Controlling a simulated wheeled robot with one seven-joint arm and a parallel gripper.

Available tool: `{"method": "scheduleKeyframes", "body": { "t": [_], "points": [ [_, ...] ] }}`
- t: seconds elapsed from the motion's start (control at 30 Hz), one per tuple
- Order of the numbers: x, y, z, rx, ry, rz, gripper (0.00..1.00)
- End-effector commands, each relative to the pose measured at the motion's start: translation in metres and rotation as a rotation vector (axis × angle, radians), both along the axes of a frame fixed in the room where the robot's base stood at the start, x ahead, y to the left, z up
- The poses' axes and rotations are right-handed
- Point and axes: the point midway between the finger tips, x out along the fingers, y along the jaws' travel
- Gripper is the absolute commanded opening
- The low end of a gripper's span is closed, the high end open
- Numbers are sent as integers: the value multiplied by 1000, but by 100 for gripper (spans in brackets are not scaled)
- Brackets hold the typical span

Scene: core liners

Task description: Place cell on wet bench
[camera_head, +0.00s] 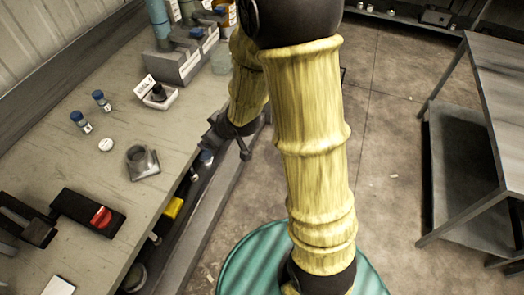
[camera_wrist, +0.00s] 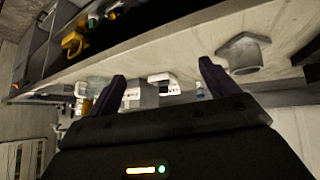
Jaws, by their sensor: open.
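The bench (camera_head: 60,160) runs along the left in the head view. I cannot tell for sure which thing on it is the cell. A grey ring-shaped holder (camera_head: 142,163) on a square foot stands near the bench's front edge; it also shows in the wrist view (camera_wrist: 243,52). A small white tray (camera_head: 168,103) with a dark round piece (camera_head: 158,93) and a white label card sits further back. My gripper (camera_head: 236,146) is beside the bench's front edge, right of the holder. In the wrist view its dark fingers (camera_wrist: 160,85) are apart with nothing gripped between them.
Two blue-capped vials (camera_head: 80,120) and a white disc (camera_head: 106,145) stand on the bench. A grey rack (camera_head: 185,65) is at the back. A black device with a red knob (camera_head: 101,216) is nearer.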

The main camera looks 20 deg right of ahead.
Motion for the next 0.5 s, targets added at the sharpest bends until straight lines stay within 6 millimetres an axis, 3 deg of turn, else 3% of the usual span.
{"method": "scheduleKeyframes", "body": {
  "t": [0.1, 0.2, 0.4, 0.5],
  "points": [
    [-28, -39, 15, -52, 109, -170, 86],
    [-61, -65, 25, -67, 219, -310, 86],
    [-125, -86, 40, -33, 423, -515, 86],
    [-141, -88, 43, -18, 473, -552, 86]
  ]
}}
